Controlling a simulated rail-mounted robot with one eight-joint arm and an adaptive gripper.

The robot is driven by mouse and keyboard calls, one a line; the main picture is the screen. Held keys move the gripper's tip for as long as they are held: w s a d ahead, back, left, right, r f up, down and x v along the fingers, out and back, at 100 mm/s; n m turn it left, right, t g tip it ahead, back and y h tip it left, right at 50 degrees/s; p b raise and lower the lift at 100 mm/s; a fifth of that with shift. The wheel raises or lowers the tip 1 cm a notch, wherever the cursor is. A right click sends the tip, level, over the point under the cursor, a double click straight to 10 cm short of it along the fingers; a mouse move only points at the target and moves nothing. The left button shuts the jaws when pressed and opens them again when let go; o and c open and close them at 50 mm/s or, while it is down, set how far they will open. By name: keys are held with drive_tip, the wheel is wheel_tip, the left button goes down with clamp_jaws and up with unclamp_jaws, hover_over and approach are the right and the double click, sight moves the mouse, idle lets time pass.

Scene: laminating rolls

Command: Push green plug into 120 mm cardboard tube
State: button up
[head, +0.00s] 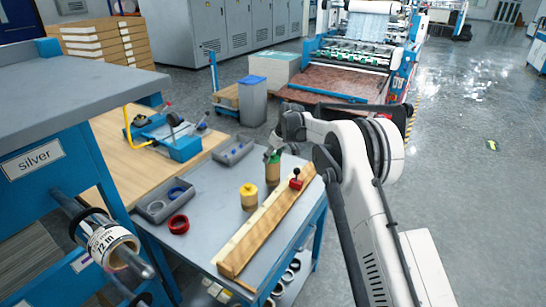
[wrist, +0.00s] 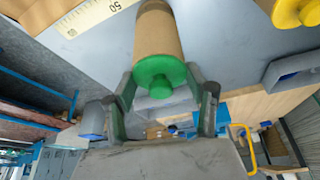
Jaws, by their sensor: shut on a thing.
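The green plug (wrist: 160,72) sits at the near end of the brown cardboard tube (wrist: 158,32) in the wrist view, in line with it and seemingly touching its rim. How deep it sits is hidden. My gripper (wrist: 166,88) has a finger on each side of the plug and is shut on it. In the head view the tube (head: 272,174) stands upright on the grey bench top (head: 215,185). The green plug (head: 272,157) shows at its top, partly covered by my gripper (head: 275,149), which comes from above.
A shorter tube with a yellow plug (head: 249,190) stands to the left. A wooden rail (head: 262,232) with a red-based knob (head: 296,182) runs along the bench's right side.

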drive_tip(key=o, duration=1.4)
drive_tip(key=shift+f, duration=0.1)
drive_tip(key=shift+c, duration=0.2)
